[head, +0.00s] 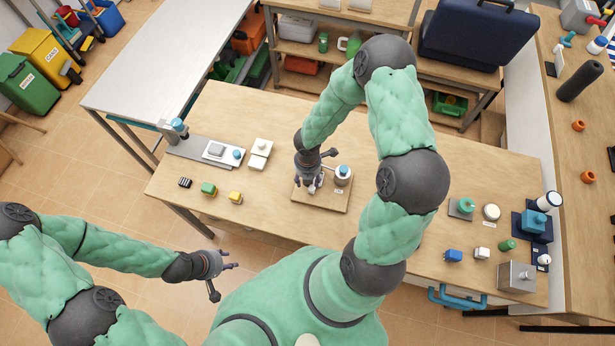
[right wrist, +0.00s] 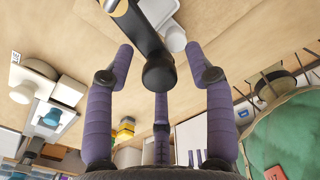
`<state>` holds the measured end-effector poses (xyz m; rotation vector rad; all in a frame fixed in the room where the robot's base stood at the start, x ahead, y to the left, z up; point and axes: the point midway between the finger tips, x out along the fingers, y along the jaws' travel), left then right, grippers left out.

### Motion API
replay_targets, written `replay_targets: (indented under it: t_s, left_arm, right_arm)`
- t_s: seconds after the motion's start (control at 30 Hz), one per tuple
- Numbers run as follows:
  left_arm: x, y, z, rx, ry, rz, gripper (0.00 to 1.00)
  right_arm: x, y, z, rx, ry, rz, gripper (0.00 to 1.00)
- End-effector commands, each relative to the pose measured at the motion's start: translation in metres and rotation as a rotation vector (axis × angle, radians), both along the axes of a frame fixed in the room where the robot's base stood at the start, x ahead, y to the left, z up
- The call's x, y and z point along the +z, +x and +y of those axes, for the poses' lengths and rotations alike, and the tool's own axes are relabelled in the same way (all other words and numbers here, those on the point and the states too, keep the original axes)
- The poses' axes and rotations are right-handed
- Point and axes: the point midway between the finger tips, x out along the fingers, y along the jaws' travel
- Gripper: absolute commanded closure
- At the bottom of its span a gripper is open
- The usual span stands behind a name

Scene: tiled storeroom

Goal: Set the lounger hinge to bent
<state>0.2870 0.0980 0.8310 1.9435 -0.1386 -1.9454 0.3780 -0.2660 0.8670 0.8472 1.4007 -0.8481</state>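A light wooden board (head: 333,202) lies on the near wooden table. My right gripper (head: 313,184) is over its left part and hides most of what is there. A small grey post with a blue top (head: 342,173) stands on the board, right of the gripper. In the right wrist view, a black rounded bar (right wrist: 158,72) with a gold band reaches between my spread purple fingers, beside a pale grey piece (right wrist: 174,40). It is probably the lounger hinge; I cannot tell its angle or any finger contact. My left gripper (head: 226,277) is open and empty, off the table's front.
Left on the table are white plates (head: 258,153), a green block (head: 208,188) and a yellow block (head: 236,197). Several small fixtures and a grey box (head: 516,277) stand at the right. Bare wood lies between the board and the left items.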

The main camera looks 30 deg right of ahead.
Motion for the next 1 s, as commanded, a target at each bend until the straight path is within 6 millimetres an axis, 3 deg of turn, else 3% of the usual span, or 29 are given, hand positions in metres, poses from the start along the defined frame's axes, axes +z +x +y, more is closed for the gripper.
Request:
replay_targets:
  t_s: [0.27,0.8,1.0]
  left_arm:
    - [0.0,0.0,0.0,0.0,0.0,0.0,0.6]
    - [0.0,0.0,0.0,0.0,0.0,0.0,0.6]
    - [0.0,0.0,0.0,0.0,0.0,0.0,0.6]
  right_arm:
    - [0.006,0.001,0.0,0.001,-0.001,-0.003,0.46]
    - [0.099,0.002,0.0,-0.001,-0.001,-0.005,0.46]
    - [0.117,0.001,0.0,-0.001,0.0,-0.001,0.46]
